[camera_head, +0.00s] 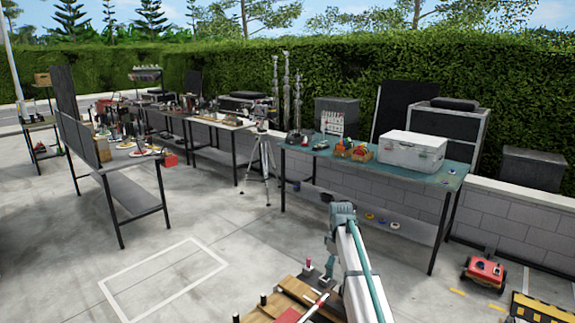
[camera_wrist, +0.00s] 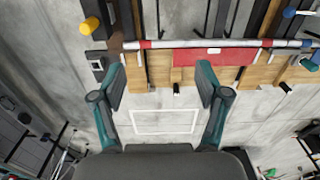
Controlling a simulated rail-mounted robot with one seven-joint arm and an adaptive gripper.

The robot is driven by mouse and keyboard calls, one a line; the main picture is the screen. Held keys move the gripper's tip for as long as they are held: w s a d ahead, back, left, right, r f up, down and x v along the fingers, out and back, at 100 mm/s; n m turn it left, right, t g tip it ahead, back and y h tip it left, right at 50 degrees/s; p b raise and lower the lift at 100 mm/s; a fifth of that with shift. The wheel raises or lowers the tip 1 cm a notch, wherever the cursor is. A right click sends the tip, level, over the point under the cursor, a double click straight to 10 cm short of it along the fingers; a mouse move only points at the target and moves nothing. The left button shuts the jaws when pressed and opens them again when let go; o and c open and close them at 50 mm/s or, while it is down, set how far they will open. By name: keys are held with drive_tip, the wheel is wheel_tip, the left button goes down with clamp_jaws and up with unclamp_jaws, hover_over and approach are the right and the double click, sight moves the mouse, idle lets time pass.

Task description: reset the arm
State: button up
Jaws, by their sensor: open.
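My gripper (camera_wrist: 161,88) shows in the wrist view with its two fingers spread wide apart and nothing between them. Below the fingers are a wooden rack (camera_wrist: 155,70) and a red and white striped bar (camera_wrist: 150,44), with a red panel (camera_wrist: 225,55) beside it. I cannot tell the exact gap between the fingertips and the rack. In the head view my arm (camera_head: 350,255) rises at the lower middle, beside the wooden rack (camera_head: 297,290). The gripper itself is hard to make out there.
A green-topped table (camera_head: 300,146) with a white cooler (camera_head: 412,151) stands behind my arm. A red wheeled case (camera_head: 484,272) sits on the ground at right. A white painted rectangle (camera_head: 165,277) marks bare concrete at left. Another table (camera_head: 134,163) stands beyond it.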

drive_tip(key=s+f+m+g+b, duration=0.2)
drive_tip(key=s+f+m+b, duration=0.1)
drive_tip(key=s+f, duration=1.4)
drive_tip(key=s+f+m+g+b, duration=0.2)
drive_tip(key=s+f+m+b, duration=0.1)
drive_tip(key=s+f, duration=1.4)
drive_tip(key=s+f+m+g+b, duration=0.2)
drive_tip(key=s+f, duration=1.5)
drive_tip(key=s, duration=1.1)
drive_tip(key=shift+m+g+b, duration=0.4)
drive_tip(key=shift+m+b, duration=0.5)
drive_tip(key=shift+b, duration=0.05)
